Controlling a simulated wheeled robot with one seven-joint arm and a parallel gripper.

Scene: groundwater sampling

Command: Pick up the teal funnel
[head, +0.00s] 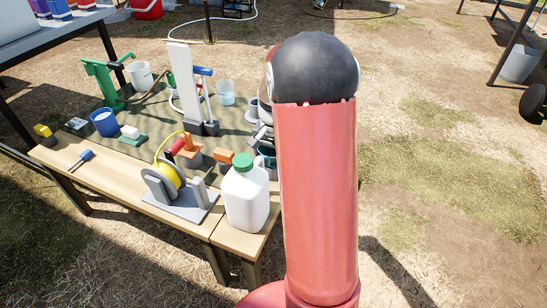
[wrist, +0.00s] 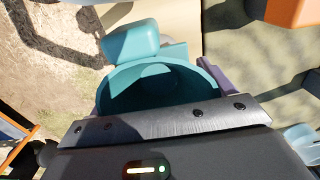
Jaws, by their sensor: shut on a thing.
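The teal funnel (wrist: 132,42) fills the middle of the wrist view, with its wide round mouth facing the camera and a flat tab at its upper left. My gripper (wrist: 152,92) is shut on it, with a finger at each side of the mouth. In the head view a small part of the funnel (head: 266,153) shows at the right end of the table, beside my red arm. My arm hides most of my gripper there. I cannot tell whether the funnel touches the table.
A white jug (head: 246,200) with a green cap stands close in front of the funnel. An orange-topped block (head: 225,156) and a yellow reel (head: 168,178) stand to its left. A white upright panel (head: 184,90) stands farther back. Open ground lies right of the table.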

